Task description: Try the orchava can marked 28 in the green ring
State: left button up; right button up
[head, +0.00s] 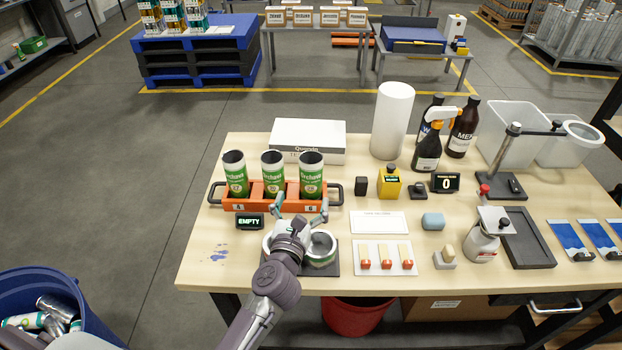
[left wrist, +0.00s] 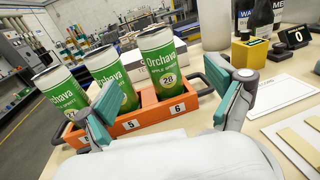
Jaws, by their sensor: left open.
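Three green-and-white Orchava cans stand upright in a row in an orange rack (head: 262,206) on the table. The can marked 28 (left wrist: 160,62) is the rightmost, at slot 6; in the head view it is the right-hand can (head: 311,176). My left gripper (head: 300,206) is open and empty in front of the rack's right part; in the left wrist view its teal-padded fingers (left wrist: 166,112) are spread, with the can beyond them. A round ring with a greenish band (head: 320,250) sits on a dark plate, just right of my gripper. A second ring is mostly hidden behind my gripper.
A display reading EMPTY (head: 249,221) stands left of the rings. A blue bin with cans (head: 40,285) stands lower left.

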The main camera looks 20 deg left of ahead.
aim_at(309, 176)
pick_arm(q)
jog(key=w, duration=0.7)
jog(key=shift+w+a, duration=0.25)
jog(key=shift+a, duration=0.15)
jog(key=w, duration=0.3)
jog(key=w+a+f, duration=0.1)
jog(key=w, duration=0.1)
jog(key=shift+f, duration=0.1)
jog(key=shift+s, duration=0.1)
jog(key=c, duration=0.9)
